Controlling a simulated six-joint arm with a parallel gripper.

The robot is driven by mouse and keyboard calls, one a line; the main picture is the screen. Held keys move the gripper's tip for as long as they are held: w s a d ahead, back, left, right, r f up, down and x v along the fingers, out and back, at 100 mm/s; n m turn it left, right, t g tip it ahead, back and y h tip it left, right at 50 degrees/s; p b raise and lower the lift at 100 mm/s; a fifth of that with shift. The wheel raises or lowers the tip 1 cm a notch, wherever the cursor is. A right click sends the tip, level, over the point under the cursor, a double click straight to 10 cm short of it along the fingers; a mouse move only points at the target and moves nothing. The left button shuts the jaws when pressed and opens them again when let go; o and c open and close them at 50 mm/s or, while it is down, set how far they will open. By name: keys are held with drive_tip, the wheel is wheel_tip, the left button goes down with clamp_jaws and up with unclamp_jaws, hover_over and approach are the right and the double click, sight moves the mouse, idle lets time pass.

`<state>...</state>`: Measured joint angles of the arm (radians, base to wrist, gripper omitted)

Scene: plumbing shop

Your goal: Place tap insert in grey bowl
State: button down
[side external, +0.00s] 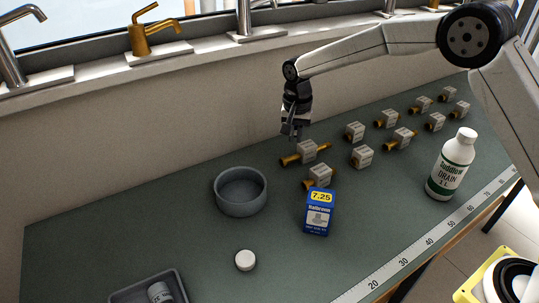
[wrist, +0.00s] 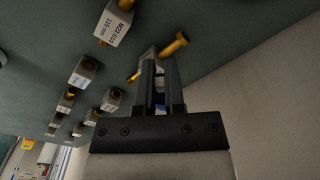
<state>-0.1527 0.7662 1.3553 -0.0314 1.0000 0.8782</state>
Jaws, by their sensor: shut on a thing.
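My gripper (side external: 292,132) is at the back of the bench, pointing down, with its fingers shut on a tap insert (side external: 306,151). This insert has a grey labelled block and brass ends. In the wrist view the fingers (wrist: 160,72) partly hide it, and a brass end (wrist: 174,46) shows beyond them. I cannot tell whether it is clear of the bench. The grey bowl (side external: 240,205) stands to the front left of my gripper. It is round, upright and looks empty.
Several other labelled inserts stand to the right, including a near one (side external: 320,174). A white drain bottle (side external: 452,165), a white cap (side external: 245,260) and a grey tray (side external: 125,294) are also on the bench. The left bench is clear.

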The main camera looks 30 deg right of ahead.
drive_tip(key=a+r+n+t, duration=0.2)
drive_tip(key=a+n, duration=0.2)
drive_tip(key=a, duration=0.4)
drive_tip(key=a+r+n+t, duration=0.2)
drive_tip(key=a+n, duration=0.2)
drive_tip(key=a, duration=0.3)
hover_over(242, 198)
drive_tip(key=s, duration=0.2)
wheel_tip(242, 198, down, 5)
drive_tip(key=shift+w+f, duration=0.1)
drive_tip(key=shift+f, duration=0.2)
drive_tip(key=shift+f, duration=0.15)
drive_tip(key=shift+f, duration=5.3)
drive_tip(key=c, duration=0.6)
unclamp_jaws()
drive_tip(key=shift+c, duration=0.2)
